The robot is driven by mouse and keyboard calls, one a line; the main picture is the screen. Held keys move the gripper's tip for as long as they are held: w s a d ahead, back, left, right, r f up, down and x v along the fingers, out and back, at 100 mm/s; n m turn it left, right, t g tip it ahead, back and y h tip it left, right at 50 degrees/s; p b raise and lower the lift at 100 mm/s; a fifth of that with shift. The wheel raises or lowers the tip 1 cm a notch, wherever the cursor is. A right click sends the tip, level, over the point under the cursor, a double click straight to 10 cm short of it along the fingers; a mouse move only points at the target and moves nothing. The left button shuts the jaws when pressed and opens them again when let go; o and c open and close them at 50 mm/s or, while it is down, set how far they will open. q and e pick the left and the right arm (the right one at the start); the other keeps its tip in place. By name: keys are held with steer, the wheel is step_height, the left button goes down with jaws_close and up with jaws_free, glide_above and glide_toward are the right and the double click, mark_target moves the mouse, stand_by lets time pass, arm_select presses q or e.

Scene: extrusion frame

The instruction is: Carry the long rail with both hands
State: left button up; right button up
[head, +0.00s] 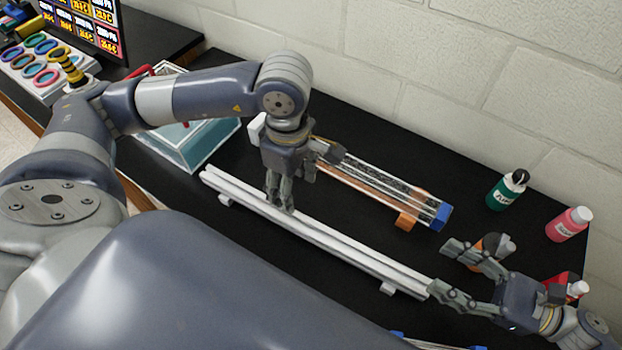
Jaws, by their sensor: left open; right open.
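The long rail (330,240) is a pale grey-white bar lying on small white supports on the black table, running from upper left to lower right. My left gripper (280,200) points down over the rail's left half, its fingers at the rail; whether they touch it I cannot tell. My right gripper (440,268) is open, with its fingers spread near the rail's right end. The lower finger is close to that end; contact is unclear.
Behind the rail lies an orange-based holder (405,220) with thin rods and a blue end. A green bottle (507,190), a pink bottle (568,224) and a red bottle (570,285) stand at right.

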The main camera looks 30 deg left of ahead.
mark_target(296, 219)
steer(key=f+b, duration=0.1)
steer(key=f, duration=0.1)
steer(key=f+b, duration=0.1)
steer(key=b, duration=0.1)
steer(key=shift+s+f, duration=0.2)
steer(key=shift+f, duration=0.15)
arm_select(q)
steer(key=shift+f+b, duration=0.8)
steer(key=shift+f, duration=1.85)
arm_select(e)
steer(key=shift+w+f, duration=0.25)
steer(key=shift+f, duration=0.55)
steer(key=shift+s+r, duration=0.1)
arm_select(q)
steer(key=shift+s, duration=0.1)
